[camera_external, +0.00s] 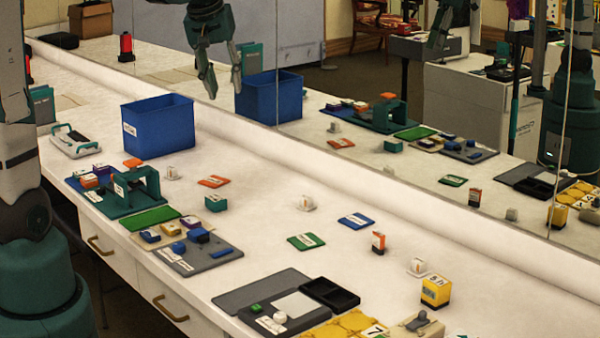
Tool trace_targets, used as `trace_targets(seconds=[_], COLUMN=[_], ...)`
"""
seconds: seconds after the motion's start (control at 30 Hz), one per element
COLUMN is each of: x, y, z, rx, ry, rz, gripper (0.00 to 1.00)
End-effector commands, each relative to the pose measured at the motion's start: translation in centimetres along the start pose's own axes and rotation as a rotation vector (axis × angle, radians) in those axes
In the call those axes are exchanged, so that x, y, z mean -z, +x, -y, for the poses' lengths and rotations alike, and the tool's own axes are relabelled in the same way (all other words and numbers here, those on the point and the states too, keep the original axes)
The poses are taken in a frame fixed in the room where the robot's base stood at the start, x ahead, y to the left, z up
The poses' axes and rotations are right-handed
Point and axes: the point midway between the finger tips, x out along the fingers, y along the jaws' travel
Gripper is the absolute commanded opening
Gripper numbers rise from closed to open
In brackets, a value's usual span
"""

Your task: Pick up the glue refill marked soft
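My gripper (221,84) hangs at the top of the view, its fingers apart and nothing between them. It is high above the far side of the counter, near the blue bin. I cannot read the word soft on any label, so I cannot tell which item is the soft glue refill. Small labelled blocks stand on the counter: an orange one (378,243), a teal one (215,203), a yellow one (435,292), and white ones at the back left (171,173), middle (307,203) and right (418,267).
A blue bin (158,128) stands at the back left. A teal stand (134,190) and grey tray (200,259) with small blocks are at left. Flat red (214,181), blue (356,221) and green (306,241) cards lie mid-counter. A black tray (330,294) lies in front. A mirror runs behind.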

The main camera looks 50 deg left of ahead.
Motion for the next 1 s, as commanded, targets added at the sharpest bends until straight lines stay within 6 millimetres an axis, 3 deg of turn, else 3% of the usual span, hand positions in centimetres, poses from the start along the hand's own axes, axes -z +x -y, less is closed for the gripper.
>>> trace_targets(seconds=[0.47, 1.0], x=[8.6, 16.7], y=[6.2, 14.7], z=[4.0, 10.9], rx=[0.06, 0.129], ry=[-0.207, -0.44], rz=[0.054, 0.113], gripper=[0.3, 0.3])
